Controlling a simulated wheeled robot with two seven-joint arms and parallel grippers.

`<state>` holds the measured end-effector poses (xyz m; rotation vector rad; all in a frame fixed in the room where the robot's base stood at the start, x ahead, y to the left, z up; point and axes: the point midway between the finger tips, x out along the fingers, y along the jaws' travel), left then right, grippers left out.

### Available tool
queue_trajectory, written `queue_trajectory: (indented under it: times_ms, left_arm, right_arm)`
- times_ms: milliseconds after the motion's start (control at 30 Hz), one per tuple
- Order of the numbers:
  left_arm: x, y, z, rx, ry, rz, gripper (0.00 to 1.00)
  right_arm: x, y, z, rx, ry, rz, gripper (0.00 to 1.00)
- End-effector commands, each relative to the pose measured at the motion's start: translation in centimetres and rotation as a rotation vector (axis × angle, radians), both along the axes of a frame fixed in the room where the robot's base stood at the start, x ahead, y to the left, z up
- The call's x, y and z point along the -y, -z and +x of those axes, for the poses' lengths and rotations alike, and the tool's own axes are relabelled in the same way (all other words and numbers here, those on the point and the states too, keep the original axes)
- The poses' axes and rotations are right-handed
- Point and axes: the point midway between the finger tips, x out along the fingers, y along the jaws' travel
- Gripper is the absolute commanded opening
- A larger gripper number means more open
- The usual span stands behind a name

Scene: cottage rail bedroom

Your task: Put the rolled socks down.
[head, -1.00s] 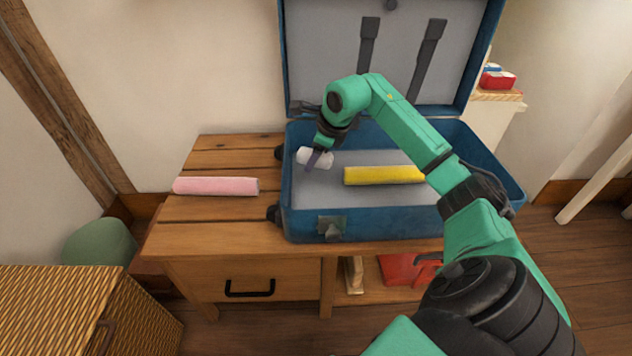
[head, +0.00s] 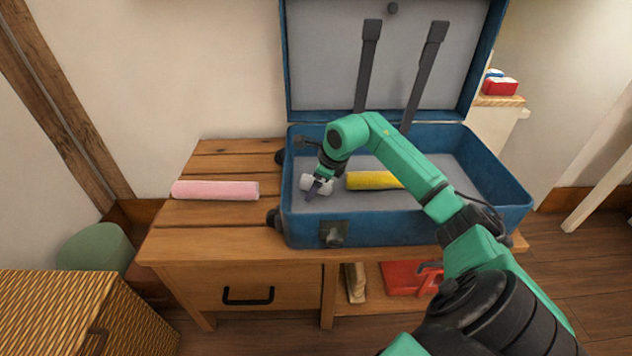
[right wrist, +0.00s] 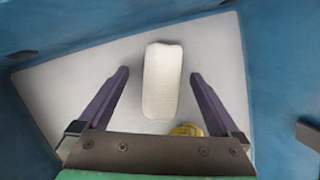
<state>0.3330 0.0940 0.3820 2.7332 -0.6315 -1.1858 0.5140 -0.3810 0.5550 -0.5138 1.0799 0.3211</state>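The white rolled socks (head: 308,182) are in the left part of the open blue suitcase (head: 400,222). In the right wrist view the white roll (right wrist: 162,82) lies on the grey suitcase floor, with a gap to the finger on each side. My right gripper (head: 315,191) is inside the suitcase at the roll and partly hides it in the head view. In the right wrist view its fingers (right wrist: 152,76) are spread open. My left gripper is not in view.
A yellow roll (head: 374,180) lies in the suitcase, right of the white one. A pink roll (head: 215,190) lies on the wooden bench (head: 205,238) left of the suitcase. The suitcase lid (head: 335,60) stands open behind. A wicker box (head: 75,310) is at front left.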

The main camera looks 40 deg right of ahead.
Motion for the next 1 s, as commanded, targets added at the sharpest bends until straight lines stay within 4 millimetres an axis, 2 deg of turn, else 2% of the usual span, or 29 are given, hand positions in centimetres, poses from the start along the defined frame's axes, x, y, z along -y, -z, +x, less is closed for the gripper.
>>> queue_trajectory:
  times_ms: [267, 367, 533, 700, 833, 1000]
  left_arm:
    - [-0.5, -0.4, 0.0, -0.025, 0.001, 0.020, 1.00]
    - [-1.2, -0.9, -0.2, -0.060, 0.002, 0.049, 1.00]
    - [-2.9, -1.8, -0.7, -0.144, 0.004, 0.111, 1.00]
    - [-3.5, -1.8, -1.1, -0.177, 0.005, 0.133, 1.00]
    - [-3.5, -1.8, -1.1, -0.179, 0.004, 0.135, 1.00]
    - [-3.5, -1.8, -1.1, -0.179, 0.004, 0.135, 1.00]
  right_arm:
    - [0.0, -0.8, -0.2, 0.001, -0.001, -0.001, 0.99]
    - [0.2, -2.5, -0.9, 0.001, 0.001, -0.004, 0.99]
    - [0.2, -6.5, -3.0, -0.001, 0.000, -0.009, 0.99]
    - [0.1, -9.8, -4.7, -0.001, 0.001, -0.002, 0.99]
    - [0.0, -10.9, -5.3, -0.002, -0.001, -0.001, 0.99]
    - [0.0, -11.1, -5.3, 0.000, 0.000, 0.000, 0.99]
